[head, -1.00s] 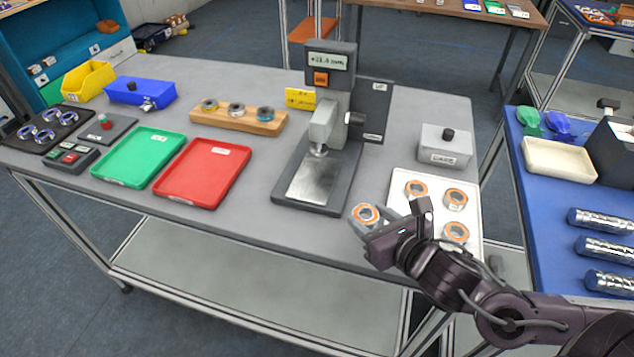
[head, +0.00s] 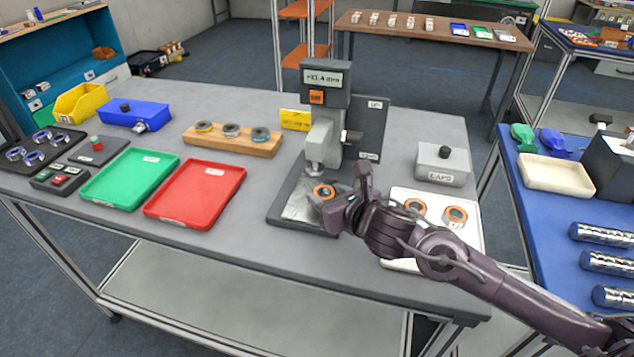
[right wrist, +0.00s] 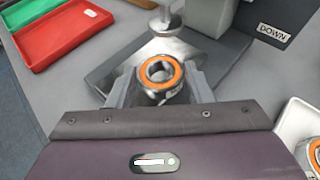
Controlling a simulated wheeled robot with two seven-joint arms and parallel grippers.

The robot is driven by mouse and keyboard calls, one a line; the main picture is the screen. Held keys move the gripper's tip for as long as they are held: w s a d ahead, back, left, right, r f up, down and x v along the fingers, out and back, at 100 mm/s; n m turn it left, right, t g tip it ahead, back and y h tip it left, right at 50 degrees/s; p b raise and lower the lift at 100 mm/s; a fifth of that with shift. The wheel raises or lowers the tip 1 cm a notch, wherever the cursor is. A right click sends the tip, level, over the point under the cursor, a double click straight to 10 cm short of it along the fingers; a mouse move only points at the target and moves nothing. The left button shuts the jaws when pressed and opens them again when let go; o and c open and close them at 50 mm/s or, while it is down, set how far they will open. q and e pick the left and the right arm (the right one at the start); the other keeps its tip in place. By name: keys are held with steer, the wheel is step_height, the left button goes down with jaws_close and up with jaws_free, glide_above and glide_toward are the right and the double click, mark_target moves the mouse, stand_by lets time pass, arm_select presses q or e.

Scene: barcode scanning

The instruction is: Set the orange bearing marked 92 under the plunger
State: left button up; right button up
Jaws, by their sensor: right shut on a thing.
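An orange-ringed bearing (head: 325,192) is held by my right gripper (head: 338,200) over the front part of the gauge's metal plate (head: 298,208). The right wrist view shows the bearing (right wrist: 160,76) between the two fingers (right wrist: 160,88), its ring facing up. I cannot read its number. The plunger (head: 315,168) of the gauge stands behind the bearing, and it also shows in the right wrist view (right wrist: 166,20). I cannot tell whether the bearing touches the plate. The gauge display (head: 323,78) is lit. My left gripper is not in view.
A white tray (head: 470,240) with orange-ringed bearings lies to the right, partly behind my arm. A grey box (head: 442,166) stands behind it. Red (head: 196,194) and green (head: 130,180) trays and a wooden holder (head: 232,144) lie left of the gauge.

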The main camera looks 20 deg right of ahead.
mark_target(323, 191)
steer(key=shift+w+a+r, duration=0.1)
steer(key=shift+w+a, duration=0.05)
steer(key=shift+w, duration=0.55)
steer(key=w, duration=0.2)
steer(key=w+a+p, duration=0.1)
steer(key=shift+w, duration=0.35)
steer(key=shift+d+f, duration=0.1)
steer(key=shift+f, duration=0.8)
steer(key=shift+s, duration=0.1)
steer(key=shift+s, duration=0.1)
